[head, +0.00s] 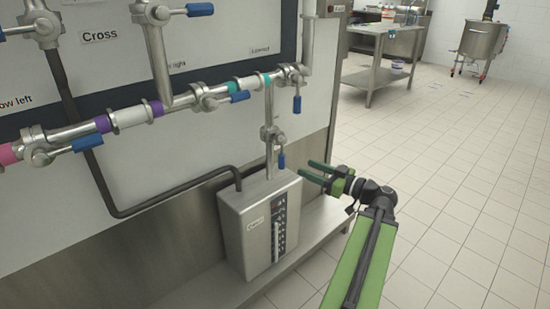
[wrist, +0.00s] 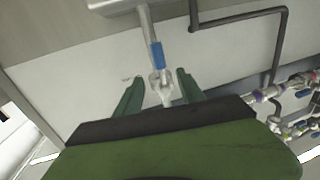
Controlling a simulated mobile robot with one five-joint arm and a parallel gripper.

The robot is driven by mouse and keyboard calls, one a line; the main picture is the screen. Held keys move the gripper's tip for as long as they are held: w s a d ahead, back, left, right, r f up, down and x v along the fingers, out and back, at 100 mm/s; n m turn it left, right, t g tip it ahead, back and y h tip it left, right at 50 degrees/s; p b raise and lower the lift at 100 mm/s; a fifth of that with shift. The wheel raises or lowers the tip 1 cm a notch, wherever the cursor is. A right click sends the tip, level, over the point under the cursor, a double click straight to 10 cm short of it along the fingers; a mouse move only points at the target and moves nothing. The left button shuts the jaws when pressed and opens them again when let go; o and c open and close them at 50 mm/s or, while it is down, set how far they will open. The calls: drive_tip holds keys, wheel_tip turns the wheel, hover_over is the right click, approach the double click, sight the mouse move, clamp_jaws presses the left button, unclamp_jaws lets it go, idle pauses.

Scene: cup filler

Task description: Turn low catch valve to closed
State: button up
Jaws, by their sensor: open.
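The valve (head: 273,138) I take for the low catch valve sits on a short vertical pipe above the metal box; I see no label on it. Its blue handle (head: 282,161) hangs down, along the pipe. My gripper (head: 304,168) is open just right of the handle, fingers pointing left towards it, with nothing held. In the wrist view the valve body (wrist: 160,88) shows between my open fingers (wrist: 160,76), with its blue handle (wrist: 156,55) just beyond the fingertips. I cannot tell whether a finger touches it.
The metal box (head: 258,225) with a dark scale stands on a ledge (head: 325,235) below the valve. A black hose (head: 150,207) loops left from it. A horizontal pipe with several blue-handled valves (head: 239,97) runs above. The tiled floor (head: 450,190) to the right is clear.

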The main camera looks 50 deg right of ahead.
sight(282, 154)
drive_tip(key=w+a, duration=0.2)
drive_tip(key=w, duration=1.2)
drive_tip(key=shift+w, duration=0.25)
clamp_jaws()
idle(0.6)
